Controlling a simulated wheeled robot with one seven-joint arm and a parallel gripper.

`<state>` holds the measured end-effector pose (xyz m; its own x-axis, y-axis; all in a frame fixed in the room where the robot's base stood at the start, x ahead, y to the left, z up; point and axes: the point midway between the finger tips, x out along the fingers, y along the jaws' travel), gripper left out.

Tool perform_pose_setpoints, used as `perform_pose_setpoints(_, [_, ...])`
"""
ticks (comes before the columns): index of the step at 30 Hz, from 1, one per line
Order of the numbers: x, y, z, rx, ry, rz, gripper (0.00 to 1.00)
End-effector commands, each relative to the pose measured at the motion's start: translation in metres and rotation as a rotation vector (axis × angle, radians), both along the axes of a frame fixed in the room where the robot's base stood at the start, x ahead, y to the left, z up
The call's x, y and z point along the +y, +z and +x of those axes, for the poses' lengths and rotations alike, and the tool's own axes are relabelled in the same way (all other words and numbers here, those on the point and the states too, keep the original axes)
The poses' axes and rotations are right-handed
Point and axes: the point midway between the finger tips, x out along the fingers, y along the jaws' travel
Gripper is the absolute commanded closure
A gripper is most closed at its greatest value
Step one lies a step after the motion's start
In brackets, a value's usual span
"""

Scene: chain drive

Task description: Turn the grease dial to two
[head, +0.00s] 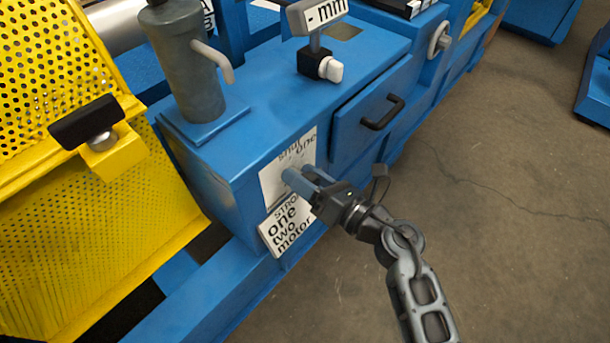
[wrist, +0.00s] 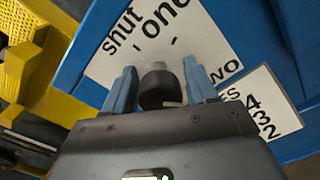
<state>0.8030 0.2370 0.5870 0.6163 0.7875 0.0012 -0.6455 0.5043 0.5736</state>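The grease dial (wrist: 159,91) shows in the wrist view as a dark round knob with a lighter stem, on a white label plate (wrist: 110,68) with the words "shut", "one" and a partly hidden "two". My gripper (wrist: 161,84) is open, with one blue finger on each side of the dial and a gap visible beside it. In the head view my gripper (head: 299,178) reaches the label plate (head: 272,182) on the front of the blue box, and its fingers hide the dial. The dial's pointer direction cannot be made out.
A drawer with a black handle (head: 382,112) is to the right. A grey cylinder (head: 185,65) with a spout and a small knob (head: 322,68) stand on top. A yellow perforated guard (head: 60,80) is at left.

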Motion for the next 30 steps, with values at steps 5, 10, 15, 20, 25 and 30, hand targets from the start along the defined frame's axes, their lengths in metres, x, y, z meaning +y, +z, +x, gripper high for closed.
perform_pose_setpoints(5, [0.000,0.000,0.000,0.001,0.001,-0.001,0.33])
perform_pose_setpoints(10, [-0.001,-0.001,-0.001,0.001,0.001,-0.001,0.33])
perform_pose_setpoints(15, [-0.014,0.000,-0.011,0.003,-0.002,-0.001,0.33])
perform_pose_setpoints(20, [-0.035,0.000,-0.028,0.003,-0.001,-0.002,0.33])
perform_pose_setpoints(25, [-0.053,0.000,-0.042,0.002,0.000,0.000,0.33])
perform_pose_setpoints(30, [-0.061,-0.001,-0.048,0.001,0.001,-0.001,0.33])
